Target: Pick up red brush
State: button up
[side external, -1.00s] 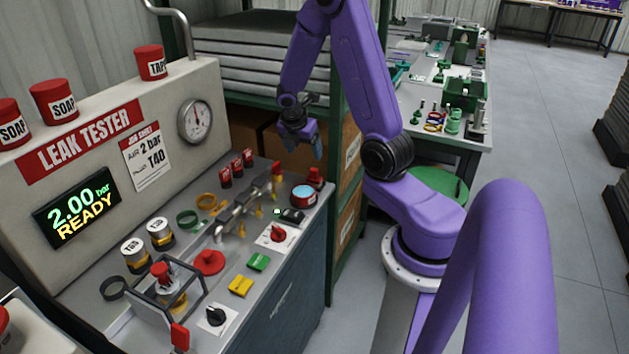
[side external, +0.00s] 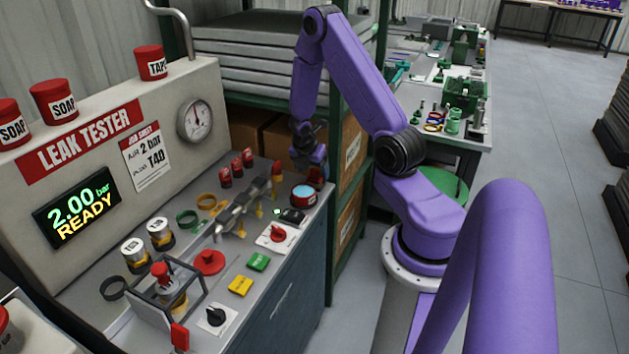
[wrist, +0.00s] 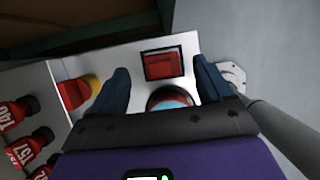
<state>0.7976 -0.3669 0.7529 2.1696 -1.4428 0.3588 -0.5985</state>
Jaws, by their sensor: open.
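My gripper (side external: 314,168) is open and empty, pointing down over the right end of the bench. In the wrist view, my gripper (wrist: 160,68) has its two blue fingers either side of a red block (wrist: 162,64) with a dark border. In the side view this red block (side external: 315,180) is partly hidden under the fingers. A red piece with a yellow end (wrist: 76,92) lies left of the left finger; in the side view this red-and-yellow piece (side external: 277,171) stands near the rack. I cannot tell for certain which of these two is the red brush.
A round tin with a blue top (side external: 303,193) stands close in front of my gripper. Small red bottles (side external: 236,164) stand to the left by the leak tester (side external: 120,130). A grey rack (side external: 237,212) lies mid-bench. A shelf post (side external: 337,150) rises just behind.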

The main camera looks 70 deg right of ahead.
aim_at(315, 169)
jog(key=shift+x, duration=1.45)
jog(key=shift+s, duration=0.1)
jog(key=shift+r, duration=0.1)
jog(key=c, duration=1.1)
jog(key=shift+c, duration=0.2)
jog(key=shift+r, duration=5)
jog(key=shift+o, duration=1.3)
jog(key=shift+c, duration=0.7)
